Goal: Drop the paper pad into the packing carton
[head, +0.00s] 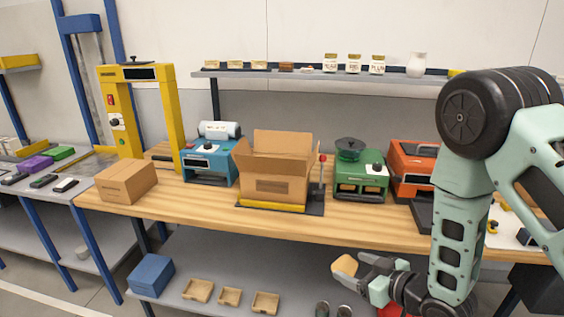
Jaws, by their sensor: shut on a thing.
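The packing carton (272,186) stands open on the wooden bench, with its flaps spread and its back flap upright. I cannot see into its bottom. My gripper (359,267) is at the lower right, in front of the bench's front edge and below the level of its top. It is shut on a small tan block-like thing, which I take to be the paper pad (344,266). The pad sticks out to the left of the fingers, apart from the carton, which is up and to the left of it.
A closed carton (127,181) sits on the bench's left part. A blue machine (209,163) and a green machine (361,178) flank the open carton, with a red-tipped lever (322,170) close by its right side. A shelf (300,76) with jars runs behind. Wooden trays (230,297) lie below.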

